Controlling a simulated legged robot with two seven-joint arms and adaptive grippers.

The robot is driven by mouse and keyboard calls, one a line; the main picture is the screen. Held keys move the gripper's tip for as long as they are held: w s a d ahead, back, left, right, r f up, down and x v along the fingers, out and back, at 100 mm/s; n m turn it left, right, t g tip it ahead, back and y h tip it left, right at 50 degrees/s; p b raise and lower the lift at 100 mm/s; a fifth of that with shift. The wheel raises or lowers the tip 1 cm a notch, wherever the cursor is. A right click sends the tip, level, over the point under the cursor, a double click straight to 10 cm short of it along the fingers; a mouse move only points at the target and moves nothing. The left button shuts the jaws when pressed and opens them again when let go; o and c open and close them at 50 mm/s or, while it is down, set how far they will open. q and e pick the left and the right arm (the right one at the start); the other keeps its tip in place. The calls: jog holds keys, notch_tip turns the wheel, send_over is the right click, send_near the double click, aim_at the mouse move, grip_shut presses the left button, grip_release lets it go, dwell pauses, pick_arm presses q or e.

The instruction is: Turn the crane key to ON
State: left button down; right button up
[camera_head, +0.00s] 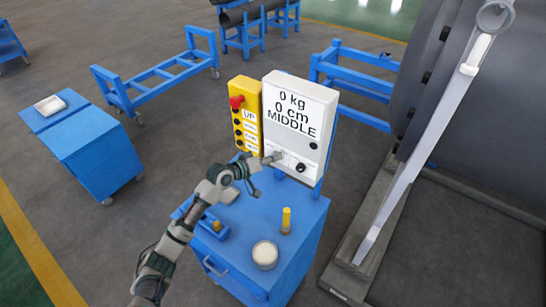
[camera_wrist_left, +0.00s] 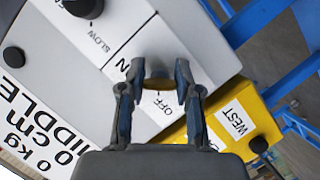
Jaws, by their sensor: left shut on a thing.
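The white crane control box (camera_head: 298,118) reads "0 kg 0 cm MIDDLE" and stands upright at the back of the blue cart. My left gripper (camera_head: 274,158) reaches the lower left of its front panel. In the left wrist view the gripper (camera_wrist_left: 158,82) is shut on a small brass-coloured crane key (camera_wrist_left: 158,85), of which only a sliver shows between the fingertips. An OFF label (camera_wrist_left: 163,104) lies beside the key, and part of an ON label (camera_wrist_left: 122,66) shows on the other side. The key's exact angle is hard to tell. My right gripper is not in view.
A yellow button pendant (camera_head: 244,112) with a red button stands just left of the box. A black knob (camera_wrist_left: 85,6) by a SLOW label sits on the same panel. The blue cart (camera_head: 285,232) carries a round white container (camera_head: 265,254) and a yellow-topped item (camera_head: 286,220).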

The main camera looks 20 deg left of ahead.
pick_arm(q)
jog(key=shift+s+f+g, duration=0.1)
jog(key=shift+f+g, duration=0.2)
jog(key=shift+f, duration=0.2)
jog(key=c, duration=0.8)
grip_release()
jog(key=shift+r, duration=0.1)
jog(key=shift+a+r, duration=0.15)
jog(key=v, duration=1.2)
jog(key=shift+f, duration=0.2)
